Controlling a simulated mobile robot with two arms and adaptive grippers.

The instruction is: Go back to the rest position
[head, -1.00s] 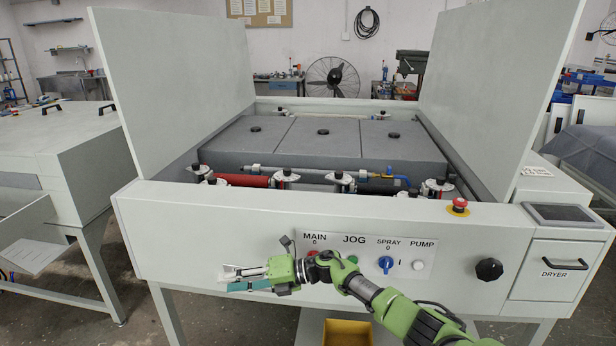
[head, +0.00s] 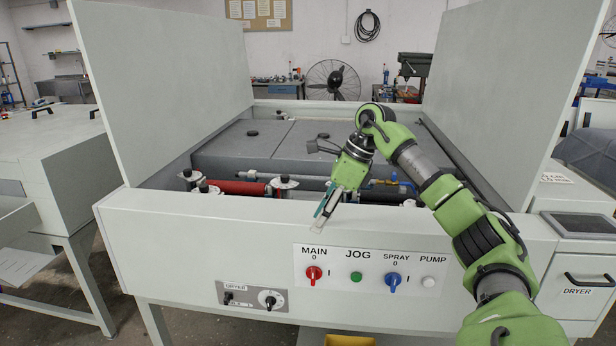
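My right gripper (head: 323,222) is in the middle of the head view, pointing down and to the left. It is in front of the plate processor (head: 190,235), above its control panel (head: 345,270). Its fingers look close together and no object shows between them, but I cannot tell how far apart they are. My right arm comes in from the lower right and arches over the machine's front right. My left gripper is not in view.
The panel carries a red main knob (head: 314,274), a green jog button (head: 356,277), a blue spray knob (head: 393,280) and a white pump button (head: 428,282). A dryer panel (head: 252,297) is lower left. Raised lids (head: 165,90) stand on both sides. A yellow bin (head: 349,340) is below.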

